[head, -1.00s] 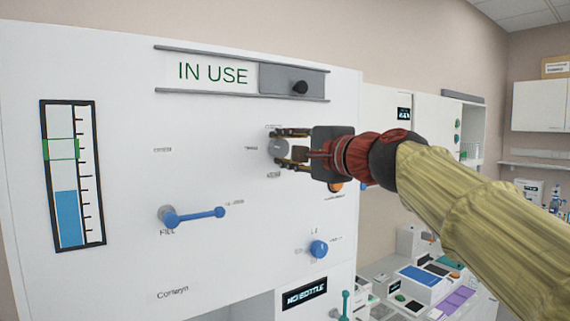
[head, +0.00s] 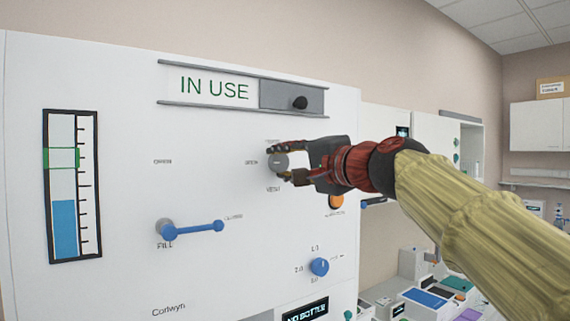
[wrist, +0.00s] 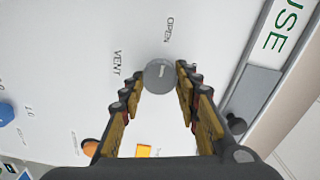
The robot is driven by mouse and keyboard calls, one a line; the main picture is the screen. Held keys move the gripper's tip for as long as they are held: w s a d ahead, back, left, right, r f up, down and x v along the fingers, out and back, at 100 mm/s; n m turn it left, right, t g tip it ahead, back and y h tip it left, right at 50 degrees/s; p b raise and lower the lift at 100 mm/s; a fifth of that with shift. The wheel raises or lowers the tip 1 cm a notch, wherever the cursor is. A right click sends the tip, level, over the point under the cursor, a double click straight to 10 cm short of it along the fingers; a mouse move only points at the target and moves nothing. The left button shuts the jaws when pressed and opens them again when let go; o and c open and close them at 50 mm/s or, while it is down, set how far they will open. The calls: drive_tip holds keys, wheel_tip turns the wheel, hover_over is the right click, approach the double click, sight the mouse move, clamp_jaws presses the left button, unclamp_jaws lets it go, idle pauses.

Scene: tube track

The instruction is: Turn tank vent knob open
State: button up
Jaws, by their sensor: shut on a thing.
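The tank vent knob (head: 279,162) is a small round grey knob on the white panel, with the word VENT below it and OPEN to its left in the head view. In the wrist view the knob (wrist: 158,77) sits between my fingertips, and a short pale mark on its face lines up roughly toward the word OPEN. My gripper (head: 283,161) is shut on the knob, one finger above and one below it in the head view. The gripper (wrist: 158,80) also shows in the wrist view. The far sides of the knob are partly hidden by the fingers.
A blue fill lever (head: 192,229) is below left of the knob, and a blue dial (head: 319,267) below right. An orange button (head: 336,201) is just under my gripper. A sliding IN USE sign (head: 215,88) with a black knob is above. A level gauge (head: 72,187) is at left.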

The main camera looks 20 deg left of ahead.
drive_tip(key=o, duration=1.2)
drive_tip(key=shift+c, duration=0.2)
drive_tip(key=v, duration=1.2)
drive_tip(key=shift+s, duration=0.1)
